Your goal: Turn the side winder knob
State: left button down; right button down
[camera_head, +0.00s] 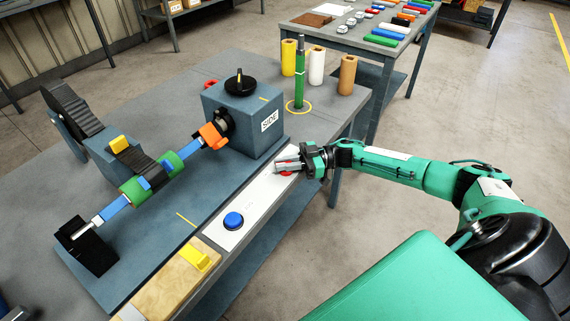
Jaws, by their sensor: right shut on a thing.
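The SIDE winder box (251,112) is a grey-blue block near the middle, with a white label reading SIDE. A black knob (239,83) with a yellow mark sits on top of it. My right gripper (283,165) is low in front of the box, over the far end of the white panel (259,192). Its fingers are closed at a red button (287,173), which they partly cover. The gripper is apart from the knob, below and to the right of it. My left gripper is not in view.
A blue button (233,221) is nearer on the panel. A shaft with a green roller (135,189) and orange coupling (211,136) runs left of the box. A green post (299,75) and yellow, white and brown rolls (347,75) stand behind. Space above the knob is clear.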

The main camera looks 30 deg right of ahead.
jog(key=shift+r, duration=0.1)
jog(key=c, duration=1.4)
grip_release()
jog(key=shift+a, duration=0.1)
jog(key=shift+c, duration=0.2)
